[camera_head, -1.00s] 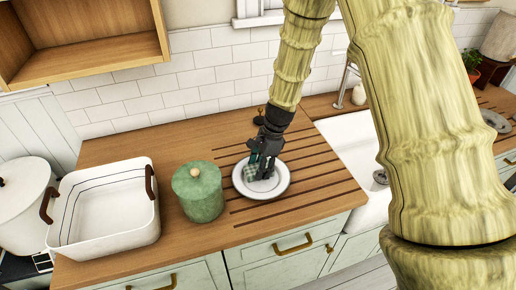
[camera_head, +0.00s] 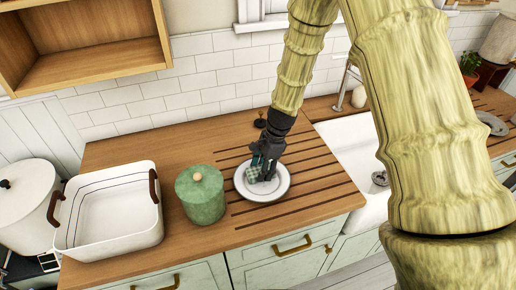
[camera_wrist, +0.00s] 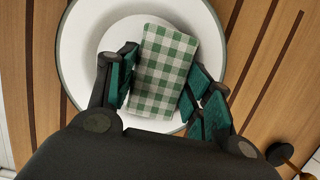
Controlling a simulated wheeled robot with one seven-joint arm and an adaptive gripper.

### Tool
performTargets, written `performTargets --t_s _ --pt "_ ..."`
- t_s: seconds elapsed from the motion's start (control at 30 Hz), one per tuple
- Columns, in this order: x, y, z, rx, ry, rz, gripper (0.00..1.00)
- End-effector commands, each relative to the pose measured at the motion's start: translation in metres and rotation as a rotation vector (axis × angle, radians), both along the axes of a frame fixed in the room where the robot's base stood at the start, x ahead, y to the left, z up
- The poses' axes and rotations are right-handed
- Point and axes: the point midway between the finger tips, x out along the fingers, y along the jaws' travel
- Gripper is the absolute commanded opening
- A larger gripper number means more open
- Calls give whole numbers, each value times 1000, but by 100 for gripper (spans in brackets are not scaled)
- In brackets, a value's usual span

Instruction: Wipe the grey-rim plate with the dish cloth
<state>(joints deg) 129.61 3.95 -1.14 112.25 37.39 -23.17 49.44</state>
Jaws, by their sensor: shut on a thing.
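The white plate with a grey rim (camera_head: 281,190) lies on the grooved wooden counter, left of the sink. My gripper (camera_head: 262,172) is over the plate, pointing down. In the wrist view my gripper (camera_wrist: 158,88) has its fingers on both sides of the green and white checked dish cloth (camera_wrist: 163,70) and is shut on it. The cloth is folded into a block and lies over the plate (camera_wrist: 85,50). In the head view the cloth (camera_head: 254,174) is partly hidden by the fingers. Whether the cloth touches the plate is hard to tell.
A green lidded canister (camera_head: 202,200) stands just left of the plate. A white rectangular pan (camera_head: 110,247) with brown handles is farther left. The white sink (camera_head: 345,150) is to the right. A dark knobbed item (camera_head: 260,121) stands behind my gripper. My arm covers the right side.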

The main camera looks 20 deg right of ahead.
Motion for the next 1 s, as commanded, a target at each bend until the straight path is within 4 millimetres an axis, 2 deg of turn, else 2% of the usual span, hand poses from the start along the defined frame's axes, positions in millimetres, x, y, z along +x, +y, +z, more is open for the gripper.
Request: performTargets --t_s 0.03,0.6,0.73,1.0 --pt "1 0 21 -1 -4 0 29" --pt "-1 -3 69 0 -1 -4 29" --pt "-1 -3 75 0 -1 -5 29" --pt "-1 -4 75 0 -1 -5 29"
